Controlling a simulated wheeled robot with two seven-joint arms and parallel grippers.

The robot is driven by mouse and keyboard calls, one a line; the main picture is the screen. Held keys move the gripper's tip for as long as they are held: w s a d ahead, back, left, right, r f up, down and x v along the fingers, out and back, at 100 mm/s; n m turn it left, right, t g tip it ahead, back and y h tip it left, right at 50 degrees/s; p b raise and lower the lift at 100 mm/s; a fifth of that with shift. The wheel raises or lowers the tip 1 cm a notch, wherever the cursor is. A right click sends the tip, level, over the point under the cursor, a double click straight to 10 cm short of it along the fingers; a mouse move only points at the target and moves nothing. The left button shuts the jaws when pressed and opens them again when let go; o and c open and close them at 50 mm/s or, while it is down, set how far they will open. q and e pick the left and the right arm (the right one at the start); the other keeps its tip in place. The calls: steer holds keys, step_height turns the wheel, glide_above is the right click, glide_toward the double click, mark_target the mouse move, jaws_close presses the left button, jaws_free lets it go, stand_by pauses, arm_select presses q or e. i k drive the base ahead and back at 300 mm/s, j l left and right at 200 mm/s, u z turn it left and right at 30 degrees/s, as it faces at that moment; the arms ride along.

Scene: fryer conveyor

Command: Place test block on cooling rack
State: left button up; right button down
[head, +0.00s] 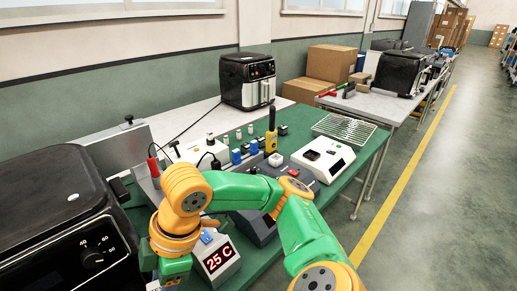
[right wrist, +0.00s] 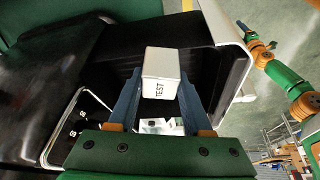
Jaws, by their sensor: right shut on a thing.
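The white test block (right wrist: 160,72), lettered TEST, is held between the two blue fingers of my right gripper (right wrist: 158,88) in the right wrist view. The gripper is shut on it. A dark, box-like cavity with a pale rim lies behind the block; I cannot tell whether the block is inside it or above it. In the head view my right arm reaches left, and its wrist is at the lower left; the fingers and block are hidden there. The wire cooling rack (head: 345,129) lies empty at the far right end of the green bench. My left gripper does not show.
A large black fryer (head: 50,215) fills the left. A 25 C display (head: 218,258) stands beside my right wrist. Several small devices, a yellow handheld meter (head: 271,140) and a white instrument (head: 323,158) crowd the bench before the rack. Another fryer (head: 247,81) stands behind.

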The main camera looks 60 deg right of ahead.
mark_target(345, 127)
steer(key=k+l, duration=0.1)
steer(key=l, duration=0.75)
steer(key=k+l, duration=0.1)
steer(key=l, duration=0.8)
steer(key=k+l, duration=0.1)
steer(key=l, duration=1.6)
steer(key=k+l, duration=0.15)
steer(key=l, duration=0.7)
steer(key=k+l, duration=0.1)
steer(key=l, duration=0.8)
steer(key=k+l, duration=0.1)
steer(key=l, duration=0.75)
